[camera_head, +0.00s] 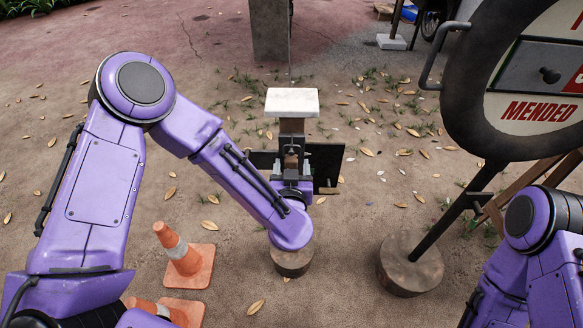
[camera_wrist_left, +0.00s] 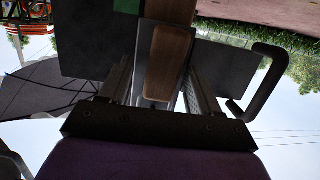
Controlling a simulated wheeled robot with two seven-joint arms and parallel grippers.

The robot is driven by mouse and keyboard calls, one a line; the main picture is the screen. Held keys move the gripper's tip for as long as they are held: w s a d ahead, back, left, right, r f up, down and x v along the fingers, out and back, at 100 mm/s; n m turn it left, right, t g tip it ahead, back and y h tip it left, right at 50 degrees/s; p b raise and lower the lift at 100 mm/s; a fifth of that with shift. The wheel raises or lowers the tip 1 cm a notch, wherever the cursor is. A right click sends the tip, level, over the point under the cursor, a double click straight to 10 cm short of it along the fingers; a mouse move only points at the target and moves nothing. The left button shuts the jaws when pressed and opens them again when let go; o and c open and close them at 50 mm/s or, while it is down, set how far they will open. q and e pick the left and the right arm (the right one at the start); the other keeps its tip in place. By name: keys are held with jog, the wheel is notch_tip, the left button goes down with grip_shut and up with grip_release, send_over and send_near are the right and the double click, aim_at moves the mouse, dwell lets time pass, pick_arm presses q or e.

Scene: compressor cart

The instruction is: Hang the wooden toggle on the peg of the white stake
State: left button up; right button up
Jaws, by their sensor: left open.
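My left gripper (camera_head: 291,168) is open in the middle of the head view, at a post with a flat white top (camera_head: 292,102). A brown wooden piece (camera_head: 291,126) shows just below that top. In the left wrist view a brown wooden bar (camera_wrist_left: 168,62) lies between the two open fingers (camera_wrist_left: 163,85). I cannot tell whether it touches them, or whether it is the toggle or part of the post. I cannot make out a white stake or its peg. My right arm is at the lower right, and its gripper is out of view.
Dark flat panels (camera_head: 325,162) flank the post, close to my left gripper. A round base (camera_head: 292,262) is below. Orange cones (camera_head: 183,255) are at lower left. A large round sign (camera_head: 520,90) on a heavy-footed stand (camera_head: 410,265) is at right. Ground at far left is mostly clear.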

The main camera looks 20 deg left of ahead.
pick_arm(q)
jog(key=shift+w+a, duration=0.1)
jog(key=shift+w, duration=0.05)
jog(key=v, duration=1.1)
jog(key=shift+b, duration=0.3)
jog(key=shift+w+f, duration=0.1)
jog(key=s+a+f+n+g+h, duration=0.2)
jog(key=s+a+f+g, duration=0.1)
jog(key=f, duration=0.6)
jog(key=s+a+f+n+g+h, duration=0.1)
jog(key=s+a+f+g, duration=0.25)
jog(key=f, duration=0.55)
jog(key=s+a+f+g+y+p, duration=0.1)
jog(key=s+a+f+g, duration=0.4)
jog(key=s+a, duration=0.6)
notch_tip(320, 180, down, 3)
jog(key=s+y, duration=0.1)
jog(key=s, duration=0.1)
jog(key=shift+s+a+n+p, duration=0.3)
jog(key=shift+a, duration=0.1)
